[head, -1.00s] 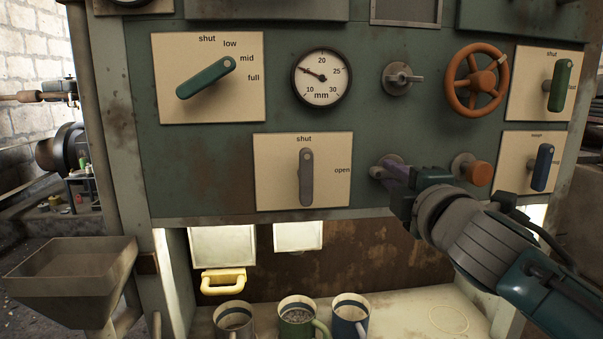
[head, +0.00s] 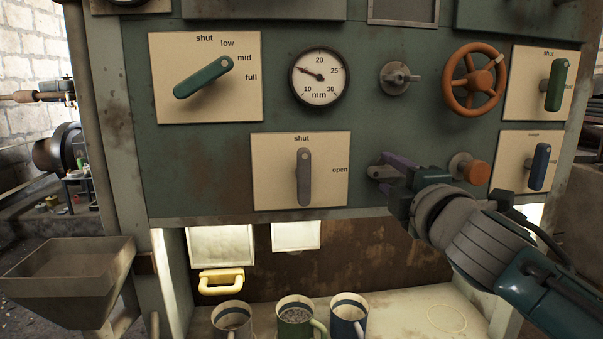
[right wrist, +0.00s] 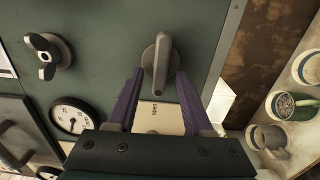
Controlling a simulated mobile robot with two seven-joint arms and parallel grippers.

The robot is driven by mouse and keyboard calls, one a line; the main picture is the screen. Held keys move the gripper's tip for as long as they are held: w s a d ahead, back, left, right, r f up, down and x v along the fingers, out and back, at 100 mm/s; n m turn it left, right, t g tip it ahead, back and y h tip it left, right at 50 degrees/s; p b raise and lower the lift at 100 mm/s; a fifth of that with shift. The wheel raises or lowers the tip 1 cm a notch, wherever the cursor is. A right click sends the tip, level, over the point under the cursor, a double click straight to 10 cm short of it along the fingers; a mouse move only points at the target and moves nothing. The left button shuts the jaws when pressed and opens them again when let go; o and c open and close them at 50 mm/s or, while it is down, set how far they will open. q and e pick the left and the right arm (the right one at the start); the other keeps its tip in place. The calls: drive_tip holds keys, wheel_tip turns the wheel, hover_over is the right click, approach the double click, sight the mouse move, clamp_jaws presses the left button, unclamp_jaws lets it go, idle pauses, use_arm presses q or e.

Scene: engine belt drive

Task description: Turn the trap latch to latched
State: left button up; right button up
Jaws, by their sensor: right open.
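A grey lever on a round disc, which seems to be the trap latch (head: 382,171), sits on the green panel right of the shut/open plate. It points left in the head view and lies about level. It also shows in the right wrist view (right wrist: 160,65). I see no label by it. My right gripper (right wrist: 160,80) is open, with one purple finger on each side of the lever and small gaps between. In the head view my right gripper (head: 390,174) partly covers the disc. My left gripper is not in view.
An orange knob (head: 477,172) stands close right of my gripper. A shut/open lever (head: 303,177) is to the left, and a wing knob (head: 400,78) and orange handwheel (head: 474,80) are above. Several mugs, one green (head: 296,317), stand on the shelf below.

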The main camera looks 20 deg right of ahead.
drive_tip(key=shift+s, duration=0.1)
drive_tip(key=shift+s+a, duration=0.1)
drive_tip(key=shift+s, duration=0.2)
drive_tip(key=v, duration=0.9)
drive_tip(key=shift+p, duration=0.4)
